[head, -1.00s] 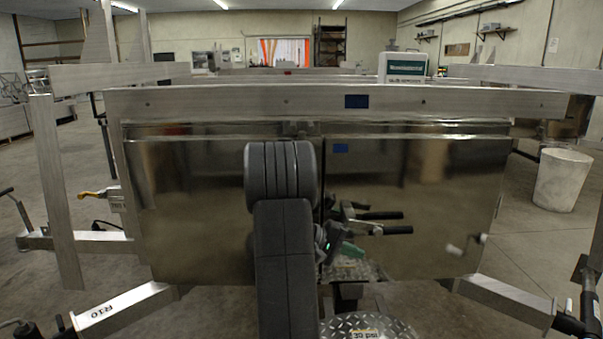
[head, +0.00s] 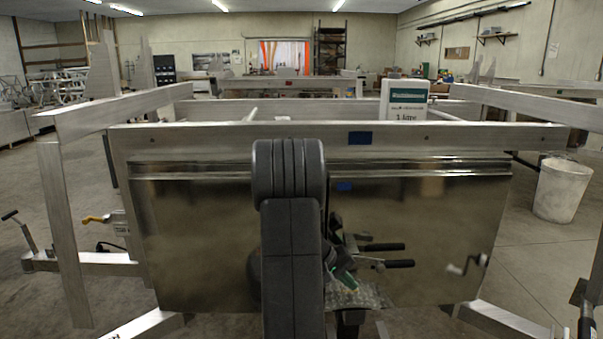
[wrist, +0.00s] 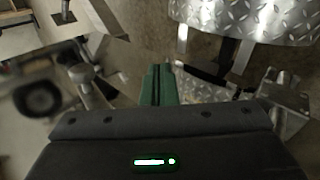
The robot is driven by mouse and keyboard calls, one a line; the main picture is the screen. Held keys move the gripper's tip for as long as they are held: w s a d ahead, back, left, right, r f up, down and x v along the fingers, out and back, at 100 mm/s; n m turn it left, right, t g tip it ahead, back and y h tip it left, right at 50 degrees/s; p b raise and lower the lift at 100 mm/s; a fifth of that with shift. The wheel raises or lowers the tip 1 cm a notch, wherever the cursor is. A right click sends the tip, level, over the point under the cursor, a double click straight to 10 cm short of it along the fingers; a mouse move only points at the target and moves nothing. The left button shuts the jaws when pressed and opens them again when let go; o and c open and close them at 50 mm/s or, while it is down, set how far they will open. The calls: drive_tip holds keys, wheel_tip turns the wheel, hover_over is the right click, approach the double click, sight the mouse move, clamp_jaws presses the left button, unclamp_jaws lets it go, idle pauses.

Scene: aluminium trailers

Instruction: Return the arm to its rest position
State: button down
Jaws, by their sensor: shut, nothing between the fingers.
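My arm's dark grey links rise in the middle of the head view, in front of a shiny trailer panel (head: 440,220). My gripper (head: 345,279), with green fingers, hangs low just right of the links and is partly hidden by them. In the wrist view the green fingers (wrist: 160,85) are together with nothing between them. They are above the floor, with diamond-plate metal to their upper right.
The trailer's aluminium top rail (head: 440,138) crosses close ahead. A white box (head: 404,100) stands beyond it. Side rails and posts flank both sides. Black handles (head: 381,247) show close right of the gripper. A white bin (head: 562,190) stands at right on open floor.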

drive_tip(key=shift+a+r+y+p, duration=0.15)
drive_tip(key=shift+y+p, duration=0.25)
drive_tip(key=shift+p, duration=0.45)
drive_tip(key=shift+f+b, duration=0.25)
drive_tip(key=shift+b, duration=0.15)
